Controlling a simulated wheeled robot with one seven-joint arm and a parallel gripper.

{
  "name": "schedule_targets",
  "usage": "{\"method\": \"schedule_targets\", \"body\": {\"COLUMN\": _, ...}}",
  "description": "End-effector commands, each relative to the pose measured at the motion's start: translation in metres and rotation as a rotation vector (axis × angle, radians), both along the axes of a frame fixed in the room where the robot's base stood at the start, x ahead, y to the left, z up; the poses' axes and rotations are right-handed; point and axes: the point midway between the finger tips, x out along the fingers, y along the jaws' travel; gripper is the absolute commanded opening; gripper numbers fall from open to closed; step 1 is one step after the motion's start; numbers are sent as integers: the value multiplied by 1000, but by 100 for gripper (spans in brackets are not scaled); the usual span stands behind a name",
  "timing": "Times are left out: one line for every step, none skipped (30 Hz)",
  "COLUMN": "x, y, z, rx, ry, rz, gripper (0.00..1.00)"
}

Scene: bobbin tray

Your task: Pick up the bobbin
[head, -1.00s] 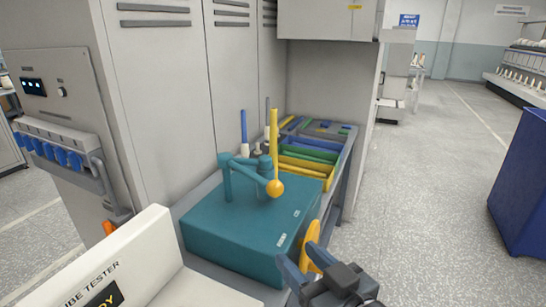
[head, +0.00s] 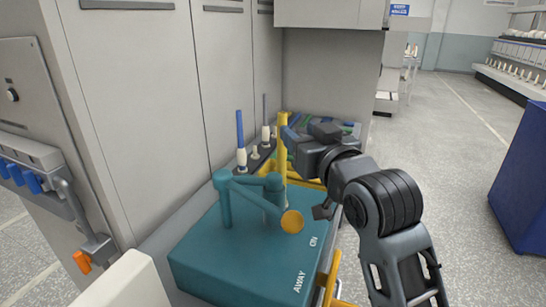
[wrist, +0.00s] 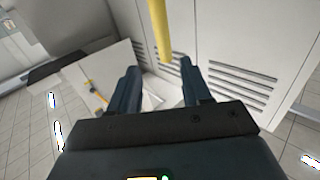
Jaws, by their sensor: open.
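A slim yellow tube (head: 283,150), which looks like the bobbin, stands upright behind the teal jointed arm of a teal box. Its lower part is partly hidden. In the wrist view the yellow tube (wrist: 160,30) comes down from the top edge, with its end near the gap between the fingertips. My gripper (wrist: 160,70) is open and empty, with one dark finger on each side. In the head view my gripper (head: 291,138) is beside the tube's upper part, on its right; I cannot tell whether they touch.
The teal box (head: 205,262) carries a jointed arm with an orange disc (head: 291,222). A dark rack with a blue tube (head: 240,130) and white pieces stands behind. Grey lockers (head: 145,110) rise at the left. Coloured trays are mostly hidden behind my gripper.

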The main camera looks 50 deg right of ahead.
Motion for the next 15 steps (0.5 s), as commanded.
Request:
{"method": "schedule_targets", "body": {"x": 2, "y": -2, "z": 1, "rx": -1, "ry": 0, "rz": -1, "gripper": 48}}
{"method": "schedule_targets", "body": {"x": 4, "y": -3, "z": 1, "rx": -1, "ry": 0, "rz": -1, "gripper": 48}}
{"method": "schedule_targets", "body": {"x": 8, "y": -4, "z": 2, "rx": -1, "ry": 0, "rz": -1, "gripper": 48}}
{"method": "schedule_targets", "body": {"x": 10, "y": -6, "z": 2, "rx": -2, "ry": -1, "rz": -1, "gripper": 48}}
{"method": "schedule_targets", "body": {"x": 13, "y": -7, "z": 2, "rx": -1, "ry": 0, "rz": -1, "gripper": 48}}
{"method": "schedule_targets", "body": {"x": 17, "y": -9, "z": 2, "rx": -1, "ry": 0, "rz": 0, "gripper": 48}}
{"method": "schedule_targets", "body": {"x": 20, "y": -10, "z": 2, "rx": 0, "ry": -1, "rz": 0, "gripper": 48}}
{"method": "schedule_targets", "body": {"x": 23, "y": -11, "z": 2, "rx": 0, "ry": -1, "rz": 0, "gripper": 48}}
{"method": "schedule_targets", "body": {"x": 26, "y": -12, "z": 2, "rx": 0, "ry": 0, "rz": 0, "gripper": 48}}
{"method": "schedule_targets", "body": {"x": 29, "y": -13, "z": 2, "rx": 0, "ry": 0, "rz": 0, "gripper": 48}}
{"method": "schedule_targets", "body": {"x": 32, "y": -14, "z": 3, "rx": -1, "ry": 0, "rz": -1, "gripper": 48}}
{"method": "schedule_targets", "body": {"x": 37, "y": -16, "z": 3, "rx": -2, "ry": 1, "rz": -1, "gripper": 48}}
{"method": "schedule_targets", "body": {"x": 42, "y": -17, "z": 4, "rx": -3, "ry": 1, "rz": -1, "gripper": 48}}
{"method": "schedule_targets", "body": {"x": 46, "y": -18, "z": 4, "rx": -2, "ry": 1, "rz": -1, "gripper": 48}}
{"method": "schedule_targets", "body": {"x": 52, "y": -19, "z": 5, "rx": -1, "ry": 0, "rz": -1, "gripper": 48}}
